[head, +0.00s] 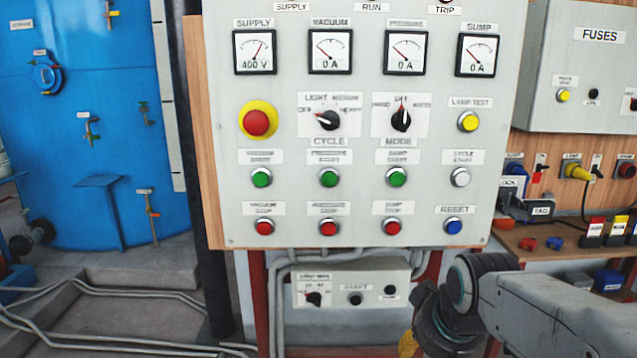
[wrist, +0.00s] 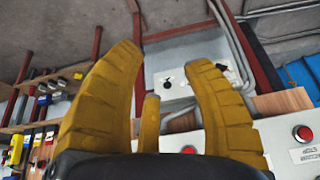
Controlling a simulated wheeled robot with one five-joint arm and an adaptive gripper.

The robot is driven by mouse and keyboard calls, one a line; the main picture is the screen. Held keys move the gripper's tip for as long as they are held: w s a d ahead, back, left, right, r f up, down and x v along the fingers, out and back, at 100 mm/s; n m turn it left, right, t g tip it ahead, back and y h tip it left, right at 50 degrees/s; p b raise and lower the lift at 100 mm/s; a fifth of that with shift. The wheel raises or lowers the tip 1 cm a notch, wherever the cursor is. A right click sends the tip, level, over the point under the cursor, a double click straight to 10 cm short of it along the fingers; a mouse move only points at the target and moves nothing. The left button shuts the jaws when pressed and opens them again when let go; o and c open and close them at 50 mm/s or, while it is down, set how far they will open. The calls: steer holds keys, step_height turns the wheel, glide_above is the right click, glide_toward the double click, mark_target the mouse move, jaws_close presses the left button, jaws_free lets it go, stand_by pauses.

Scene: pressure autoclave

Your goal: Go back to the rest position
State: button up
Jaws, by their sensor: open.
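My gripper (wrist: 165,65) is open and empty. Its two ribbed yellow fingers stand apart in the wrist view, with a shorter yellow part between their bases. Only a bit of yellow finger (head: 408,343) shows there, below the panel. The rest of the gripper is hidden or out of frame. The wrist view looks past the fingers at the small grey switch box (wrist: 175,62), with no contact visible.
The small switch box (head: 340,297) hangs below the panel among conduits. A fuse box (head: 580,65) and a wooden shelf (head: 535,240) with locks and tags are at the right, close to my arm. A blue vessel (head: 80,150) stands at the left. Pipes (head: 110,343) cross the floor there.

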steer(key=s+f+g, duration=0.2)
steer(key=s+f, duration=0.2)
steer(key=s, duration=0.4)
steer(key=s+f+g, duration=0.2)
steer(key=s+f, duration=0.2)
steer(key=s, duration=0.4)
step_height(320, 180, up, 17)
steer(key=t+p, duration=0.2)
steer(key=p, duration=1.2)
steer(key=shift+s, duration=0.45)
